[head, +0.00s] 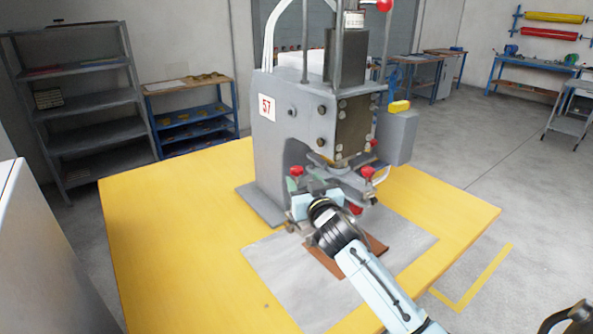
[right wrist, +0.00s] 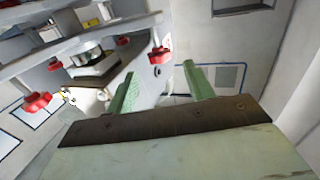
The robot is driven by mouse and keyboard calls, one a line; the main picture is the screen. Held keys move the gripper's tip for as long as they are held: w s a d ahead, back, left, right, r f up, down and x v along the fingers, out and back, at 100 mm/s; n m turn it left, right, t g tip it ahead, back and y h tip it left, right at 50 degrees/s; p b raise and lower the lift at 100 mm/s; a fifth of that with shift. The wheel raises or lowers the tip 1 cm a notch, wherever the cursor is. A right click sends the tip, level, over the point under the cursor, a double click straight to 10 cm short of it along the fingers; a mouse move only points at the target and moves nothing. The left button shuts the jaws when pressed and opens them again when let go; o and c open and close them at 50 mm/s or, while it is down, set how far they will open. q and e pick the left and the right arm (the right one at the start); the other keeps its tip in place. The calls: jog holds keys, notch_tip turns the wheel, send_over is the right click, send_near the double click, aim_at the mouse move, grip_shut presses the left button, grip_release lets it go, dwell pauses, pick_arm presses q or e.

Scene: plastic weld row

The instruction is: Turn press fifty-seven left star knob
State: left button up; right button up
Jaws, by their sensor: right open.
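The grey press marked 57 (head: 268,150) stands on a yellow table (head: 160,230). Its left star knob (head: 297,171) is red and sits at the front left of the press head, close to my gripper. Another red star knob (head: 368,172) is to its right. My right gripper (head: 296,187) is at the lower front left of the press. In the right wrist view its green fingers are apart with nothing between them. A red knob (right wrist: 160,53) shows just beyond the fingertips, apparently not gripped. My left gripper is not in view.
A grey mat (head: 265,270) with a brown plate (head: 325,262) lies in front of the press, under my right arm. A grey box with a yellow top (head: 399,107) is on the press's right side. Table left is clear. More red knobs (right wrist: 37,102) show in the right wrist view.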

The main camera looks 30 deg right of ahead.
aim_at(299, 173)
jog(key=x, duration=0.6)
jog(key=shift+w+d, duration=0.1)
jog(key=shift+w, duration=0.3)
